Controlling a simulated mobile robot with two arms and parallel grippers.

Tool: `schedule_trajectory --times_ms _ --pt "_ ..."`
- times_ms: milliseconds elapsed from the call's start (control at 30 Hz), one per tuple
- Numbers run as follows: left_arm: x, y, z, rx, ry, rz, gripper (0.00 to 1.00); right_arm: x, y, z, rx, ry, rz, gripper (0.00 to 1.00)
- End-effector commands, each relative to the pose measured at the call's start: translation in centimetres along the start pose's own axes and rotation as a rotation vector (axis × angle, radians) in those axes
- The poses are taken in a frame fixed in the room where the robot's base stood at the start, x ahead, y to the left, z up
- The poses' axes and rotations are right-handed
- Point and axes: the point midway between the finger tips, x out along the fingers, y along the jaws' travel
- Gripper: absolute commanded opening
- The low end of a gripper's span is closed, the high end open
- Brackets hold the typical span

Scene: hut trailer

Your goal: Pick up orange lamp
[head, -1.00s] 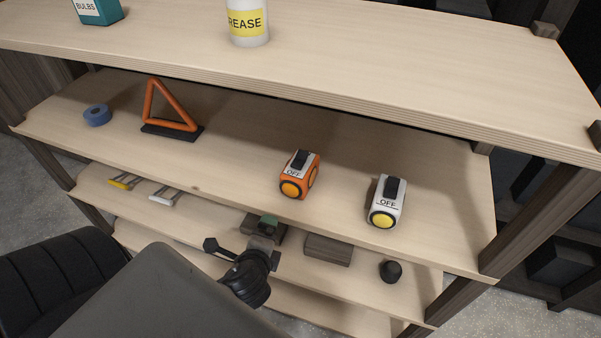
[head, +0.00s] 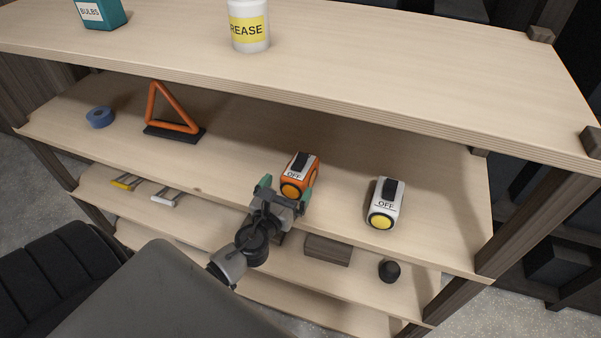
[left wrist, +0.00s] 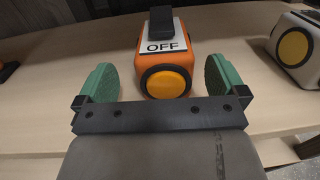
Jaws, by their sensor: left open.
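The orange lamp (head: 301,172) stands on the second shelf, with a black handle and an OFF label on top and an orange round lens in front. In the left wrist view the orange lamp (left wrist: 168,67) is straight ahead, its front end between the fingertips. My left gripper (head: 284,195) is open, with green finger pads. In the left wrist view its pads (left wrist: 160,84) stand on either side of the lamp's front, with gaps at both sides. My right gripper is not in view.
A white lamp (head: 386,203) with a yellow lens stands to the right. A warning triangle (head: 172,112) and blue tape roll (head: 99,117) are at the left. The upper shelf (head: 350,65) overhangs the back, holding a grease jar (head: 248,27). A dark block (head: 328,250) lies below.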

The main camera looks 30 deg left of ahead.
Motion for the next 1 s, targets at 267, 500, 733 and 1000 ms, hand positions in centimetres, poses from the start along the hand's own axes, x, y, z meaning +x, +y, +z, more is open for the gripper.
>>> schedule_trajectory --times_ms 267,500,733,1000 --pt "3.6 -0.5 -0.3 -0.003 -0.002 0.001 1.00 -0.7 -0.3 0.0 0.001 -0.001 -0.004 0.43" --pt "5.3 -0.5 -0.5 -0.002 0.000 0.000 1.00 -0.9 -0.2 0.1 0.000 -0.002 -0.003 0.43" --pt "5.3 -0.5 -0.5 -0.003 0.001 0.000 0.91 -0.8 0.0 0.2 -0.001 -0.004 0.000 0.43" --pt "5.2 -0.5 -0.5 -0.003 0.001 0.001 0.49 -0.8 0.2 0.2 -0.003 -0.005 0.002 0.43"
